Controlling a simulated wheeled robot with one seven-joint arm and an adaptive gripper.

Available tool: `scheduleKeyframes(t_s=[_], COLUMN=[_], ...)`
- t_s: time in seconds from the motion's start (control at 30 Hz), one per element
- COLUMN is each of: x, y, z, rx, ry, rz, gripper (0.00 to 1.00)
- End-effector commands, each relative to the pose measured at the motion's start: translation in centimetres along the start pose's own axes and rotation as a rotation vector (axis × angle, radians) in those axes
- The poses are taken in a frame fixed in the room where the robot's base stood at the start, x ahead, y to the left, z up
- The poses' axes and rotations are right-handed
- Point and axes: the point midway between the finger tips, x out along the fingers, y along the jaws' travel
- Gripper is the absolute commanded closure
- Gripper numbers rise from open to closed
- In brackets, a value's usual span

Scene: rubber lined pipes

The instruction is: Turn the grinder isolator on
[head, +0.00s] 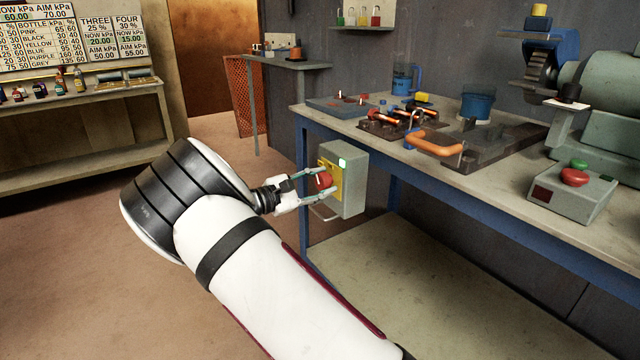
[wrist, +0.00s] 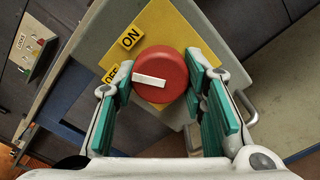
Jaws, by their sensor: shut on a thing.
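The grinder isolator is a grey box (head: 350,190) on the near left end of the workbench, with a yellow plate and a small lit green lamp. Its red round knob (wrist: 172,62) shows in the wrist view with a white pointer bar. The bar lies nearly level in that picture, its left end towards the OFF label (wrist: 110,75). The ON label (wrist: 130,37) is above that, up and left of the knob. My gripper (head: 321,182) is shut on the red knob, one teal-padded finger on each side. The fingers hide part of the knob's edges.
The blue-legged workbench (head: 470,195) holds clamps, an orange-handled tool, blue containers and a grey control box (head: 570,195) with red and green buttons. A grinder machine (head: 600,90) stands at the right. A metal handle (wrist: 249,108) sticks out beside the isolator. The floor at left is clear.

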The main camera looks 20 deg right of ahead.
Motion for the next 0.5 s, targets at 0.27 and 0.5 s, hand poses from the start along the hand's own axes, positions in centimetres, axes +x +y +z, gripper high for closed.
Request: scheduleKeyframes(t_s=[0.27, 0.5], x=[-0.09, -0.09], y=[-0.06, -0.01], z=[-0.11, -0.11], rx=[0.244, 0.405], ry=[0.001, 0.001], rz=[-0.001, -0.001], gripper=[0.89, 0.89])
